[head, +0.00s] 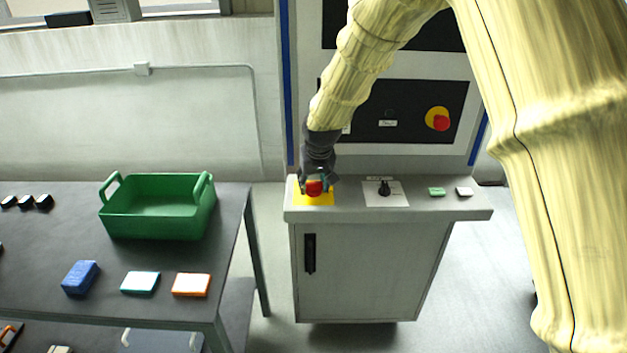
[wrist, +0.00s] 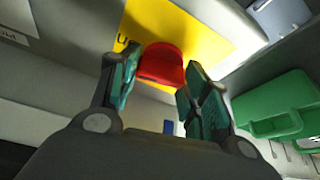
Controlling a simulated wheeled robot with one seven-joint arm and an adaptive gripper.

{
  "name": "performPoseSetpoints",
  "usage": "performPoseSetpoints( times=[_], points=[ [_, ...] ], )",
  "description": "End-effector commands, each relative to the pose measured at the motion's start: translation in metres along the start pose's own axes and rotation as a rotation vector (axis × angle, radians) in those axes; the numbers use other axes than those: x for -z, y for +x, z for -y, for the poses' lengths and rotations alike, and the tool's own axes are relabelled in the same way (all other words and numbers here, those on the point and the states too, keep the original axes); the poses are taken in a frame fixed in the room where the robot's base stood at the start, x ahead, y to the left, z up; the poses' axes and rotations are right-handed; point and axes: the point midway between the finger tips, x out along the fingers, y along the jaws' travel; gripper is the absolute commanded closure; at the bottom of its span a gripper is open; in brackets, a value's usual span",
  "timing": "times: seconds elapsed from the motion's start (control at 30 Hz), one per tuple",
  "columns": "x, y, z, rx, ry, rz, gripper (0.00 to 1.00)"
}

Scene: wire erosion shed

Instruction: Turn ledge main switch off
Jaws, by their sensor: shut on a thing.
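The ledge main switch is a red knob (head: 314,188) on a yellow plate (head: 301,199), at the left end of the cabinet's grey ledge. The red knob (wrist: 161,64) also shows in the wrist view, against its yellow plate (wrist: 205,40). My gripper (head: 317,182) comes down on the knob from above. In the wrist view its teal-padded fingers (wrist: 158,80) stand on either side of the knob, and it is shut on it. The fingers hide parts of the plate, including most of its lettering. The knob's exact angle cannot be told.
Another red knob (head: 440,122) is on the upright panel behind. A green crate (head: 160,224) stands on the left table.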

Motion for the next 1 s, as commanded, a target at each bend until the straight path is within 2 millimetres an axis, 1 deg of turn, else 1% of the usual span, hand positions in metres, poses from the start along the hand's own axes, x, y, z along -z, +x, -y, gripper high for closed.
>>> performPoseSetpoints(
  times=[0.27,1.0],
  points=[
    [0.0019,-0.0025,-0.0014,0.104,-0.235,-0.002,0.78],
    [0.0029,-0.0004,-0.0037,0.369,-0.882,-0.003,0.78]
  ],
)
